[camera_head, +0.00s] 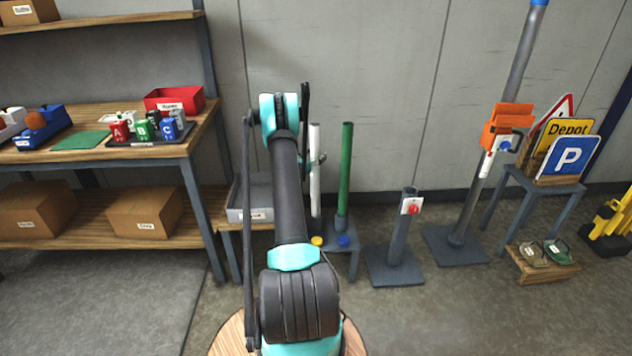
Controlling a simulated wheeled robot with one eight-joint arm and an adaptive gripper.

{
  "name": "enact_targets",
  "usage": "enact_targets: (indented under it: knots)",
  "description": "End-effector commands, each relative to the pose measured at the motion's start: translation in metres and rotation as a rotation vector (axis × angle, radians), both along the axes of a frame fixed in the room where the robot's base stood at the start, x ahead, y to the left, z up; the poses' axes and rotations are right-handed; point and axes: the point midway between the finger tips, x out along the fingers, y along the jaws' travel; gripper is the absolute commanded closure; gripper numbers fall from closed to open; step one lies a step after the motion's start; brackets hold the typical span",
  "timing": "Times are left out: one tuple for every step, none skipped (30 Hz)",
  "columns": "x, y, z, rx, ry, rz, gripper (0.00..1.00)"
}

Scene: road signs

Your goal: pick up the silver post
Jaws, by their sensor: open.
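The silver post (315,185), a slim pale upright tube, stands beside a green post (346,170) at a low grey stand. My arm reaches forward and hides the area to the left of the silver post. My gripper (313,158) is mostly hidden behind the arm; a dark part shows left of the silver post and a small part shows at its right side. It is open, close to the post at about mid-height. I cannot tell whether it touches the post.
The green post is close on the right. A yellow cap (317,240) and a blue cap (343,241) lie on the stand (352,256). A grey bin (257,200) is left. A short socket base (396,265) stands right, then a tall grey post (470,190).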

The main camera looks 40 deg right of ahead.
Motion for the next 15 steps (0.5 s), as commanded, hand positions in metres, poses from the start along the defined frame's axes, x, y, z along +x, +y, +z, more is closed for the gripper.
enact_targets:
  knots:
    - [0.0000,0.0001,0.0001,0.000,0.000,0.000,0.35]
    - [0.0000,0.0001,0.0001,0.000,0.000,0.000,0.35]
    - [0.0000,0.0001,0.0001,0.000,0.000,0.000,0.35]
    - [0.0000,0.0001,0.0001,0.000,0.000,0.000,0.39]
    - [0.0000,0.0001,0.0001,0.000,0.000,0.000,0.43]
    - [0.0001,0.0000,0.0001,0.000,0.000,0.000,0.48]
    - [0.0001,0.0000,0.0001,0.000,0.000,0.000,0.52]
    - [0.0001,0.0000,0.0001,0.000,0.000,0.000,0.55]
    - [0.0001,0.0000,0.0001,0.000,0.000,0.000,0.60]
    - [0.0001,0.0000,0.0001,0.000,0.000,0.000,0.64]
    - [0.0001,0.0000,0.0001,0.000,0.000,0.000,0.68]
    - [0.0001,0.0000,0.0001,0.000,0.000,0.000,0.73]
    - [0.0001,0.0000,0.0001,0.000,0.000,0.000,0.76]
    - [0.0001,0.0000,0.0001,0.000,0.000,0.000,0.80]
    - [0.0001,0.0000,0.0001,0.000,0.000,0.000,0.85]
